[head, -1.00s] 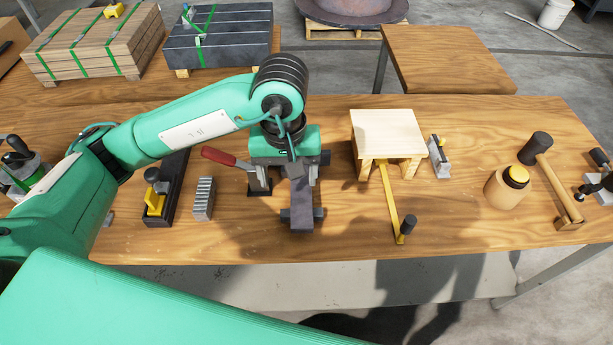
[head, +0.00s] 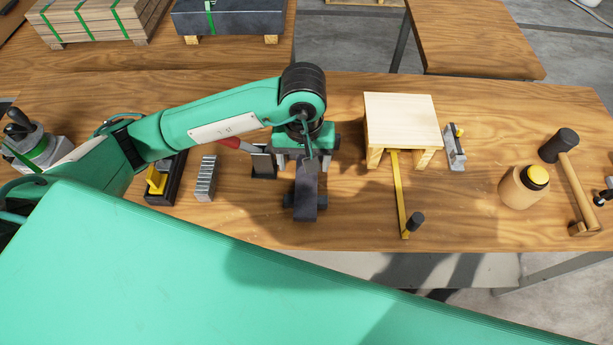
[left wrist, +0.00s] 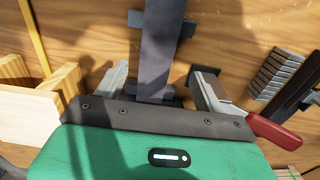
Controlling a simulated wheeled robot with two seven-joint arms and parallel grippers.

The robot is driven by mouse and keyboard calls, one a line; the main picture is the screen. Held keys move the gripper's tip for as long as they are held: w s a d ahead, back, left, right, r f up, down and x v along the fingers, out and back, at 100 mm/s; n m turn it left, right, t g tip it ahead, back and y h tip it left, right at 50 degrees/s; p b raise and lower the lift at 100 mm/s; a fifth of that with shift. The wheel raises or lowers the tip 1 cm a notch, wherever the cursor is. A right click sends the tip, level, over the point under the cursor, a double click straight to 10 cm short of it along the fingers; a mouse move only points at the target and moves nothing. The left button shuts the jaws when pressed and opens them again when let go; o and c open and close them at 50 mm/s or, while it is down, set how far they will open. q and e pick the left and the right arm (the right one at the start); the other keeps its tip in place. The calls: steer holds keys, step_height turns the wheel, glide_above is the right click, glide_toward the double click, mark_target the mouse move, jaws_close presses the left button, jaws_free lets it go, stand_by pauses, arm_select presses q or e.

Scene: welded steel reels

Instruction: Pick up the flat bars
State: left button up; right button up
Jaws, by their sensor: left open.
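The flat bars show as a dark grey steel bar (head: 305,203) lying lengthwise on the bench on a low dark support with side blocks. I cannot tell how many bars lie in the stack. My left gripper (head: 303,164) hangs over its far end, pointing down. In the left wrist view the bar (left wrist: 158,45) runs between the two parted fingers (left wrist: 158,90), with a visible gap on each side. The gripper body hides the bar's far end. My right gripper does not show.
Left of the bar are a red-handled tool (head: 232,143), a ribbed metal block (head: 206,180) and a yellow-and-black fixture (head: 157,182). The bench's front strip is clear.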

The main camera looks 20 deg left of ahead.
mark_target(307, 177)
arm_select(q)
steer(key=shift+f, duration=0.2)
steer(key=shift+d+f+p, duration=0.15)
steer(key=shift+f+p, duration=0.25)
steer(key=shift+f, duration=0.1)
step_height(307, 177, down, 3)
steer(key=shift+d+f+p, duration=0.1)
steer(key=shift+d+p, duration=0.05)
steer(key=shift+p, duration=0.5)
steer(key=shift+f, duration=0.55)
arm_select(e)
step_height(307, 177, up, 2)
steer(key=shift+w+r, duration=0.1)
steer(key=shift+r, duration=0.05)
arm_select(q)
steer(key=shift+c, duration=0.2)
steer(key=c, duration=1.5)
steer(key=shift+w+r, duration=0.1)
jaws_close()
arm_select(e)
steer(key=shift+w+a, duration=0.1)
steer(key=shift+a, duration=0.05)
